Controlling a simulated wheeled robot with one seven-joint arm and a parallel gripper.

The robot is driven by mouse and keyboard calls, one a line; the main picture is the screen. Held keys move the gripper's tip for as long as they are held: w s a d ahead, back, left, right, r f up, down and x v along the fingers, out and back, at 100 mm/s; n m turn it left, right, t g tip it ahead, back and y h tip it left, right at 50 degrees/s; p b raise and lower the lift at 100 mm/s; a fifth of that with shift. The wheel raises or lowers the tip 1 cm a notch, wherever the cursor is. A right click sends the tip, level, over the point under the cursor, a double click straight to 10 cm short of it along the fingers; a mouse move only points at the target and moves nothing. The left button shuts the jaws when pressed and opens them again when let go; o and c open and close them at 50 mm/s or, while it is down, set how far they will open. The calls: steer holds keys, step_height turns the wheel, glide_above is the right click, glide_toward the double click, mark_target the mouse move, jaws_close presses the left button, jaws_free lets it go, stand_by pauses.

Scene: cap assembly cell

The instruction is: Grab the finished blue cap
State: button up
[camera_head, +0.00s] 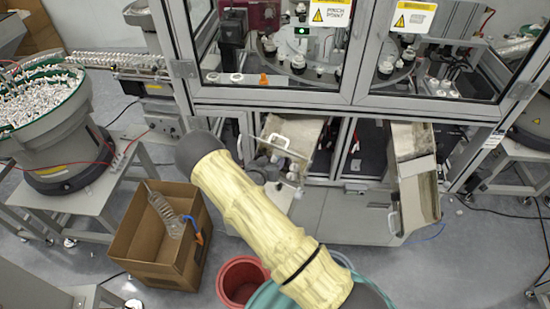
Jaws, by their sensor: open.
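I cannot make out a finished blue cap in the camera_head view. My arm, in a pale yellow sleeve, crosses from the lower right to a dark joint at centre left. Grey and dark parts of my gripper (288,177) show small beyond the sleeve, at the lower end of the left metal chute (308,132). The gripper is open. Its fingertips are too small and partly covered to see clearly, and I cannot tell whether anything lies between them. The right metal chute (418,200) slopes down from the machine and looks empty.
The machine (345,97) with glass doors fills the back. A feeder bowl (50,135) of small white parts stands at left. A cardboard box (130,225) with a clear bottle, a red bin (240,280) and a teal bin (268,296) stand on the floor. Floor is free at right.

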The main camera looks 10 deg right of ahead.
stand_by(0.5)
steer(key=c, duration=0.8)
steer(key=shift+o, duration=0.2)
steer(key=shift+r+b, duration=0.65)
steer(key=shift+r, duration=0.1)
steer(key=shift+r+b, duration=0.5)
steer(key=shift+r, duration=0.45)
steer(key=s+a+b, duration=0.4)
steer(key=s+a, duration=0.6)
steer(key=s, duration=0.4)
steer(key=shift+s+a+b, duration=0.25)
steer(key=shift+a+b, duration=0.05)
steer(key=shift+a, duration=0.1)
